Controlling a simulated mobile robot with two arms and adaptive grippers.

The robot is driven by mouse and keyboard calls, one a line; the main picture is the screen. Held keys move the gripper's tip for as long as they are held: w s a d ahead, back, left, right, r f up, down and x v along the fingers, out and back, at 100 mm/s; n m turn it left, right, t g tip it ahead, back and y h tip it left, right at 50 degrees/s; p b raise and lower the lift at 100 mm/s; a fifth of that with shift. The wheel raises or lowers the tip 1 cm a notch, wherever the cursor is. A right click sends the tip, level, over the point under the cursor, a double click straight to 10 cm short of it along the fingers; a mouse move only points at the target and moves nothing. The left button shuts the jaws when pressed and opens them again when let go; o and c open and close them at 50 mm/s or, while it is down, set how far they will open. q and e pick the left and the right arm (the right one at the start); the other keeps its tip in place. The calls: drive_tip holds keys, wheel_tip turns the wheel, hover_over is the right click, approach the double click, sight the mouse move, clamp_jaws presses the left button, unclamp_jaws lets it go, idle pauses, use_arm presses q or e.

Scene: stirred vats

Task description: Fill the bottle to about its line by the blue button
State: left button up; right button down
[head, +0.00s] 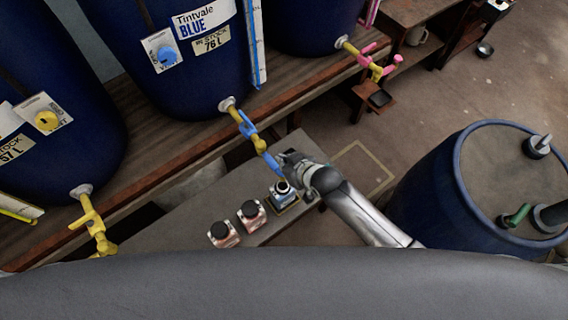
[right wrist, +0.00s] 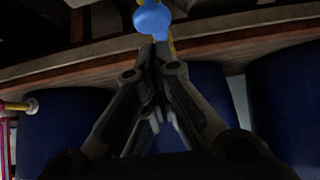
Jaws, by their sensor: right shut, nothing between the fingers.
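The blue button (head: 168,56) is on a white plate on the middle blue vat, labelled Tintvale BLUE. Below it a yellow tap with blue parts (head: 246,130) slopes down to a blue spout end (head: 271,162). An open bottle with a dark neck (head: 283,195) stands upright below the spout, partly hidden by my right gripper; its line and fill level are too small to read. My right gripper (head: 286,160) is beside the spout end, shut and empty. In the right wrist view its fingertips (right wrist: 156,52) are just below a rounded blue tap part (right wrist: 152,18); contact is unclear.
Two capped bottles (head: 250,215) (head: 223,234) stand left on the low bench (head: 180,238). A yellow tap (head: 92,222) and a pink-handled tap (head: 376,64) flank the blue one. A blue drum (head: 425,190) stands right, near my right arm. Floor at the upper right is mostly clear.

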drive_tip(key=shift+f, duration=0.8)
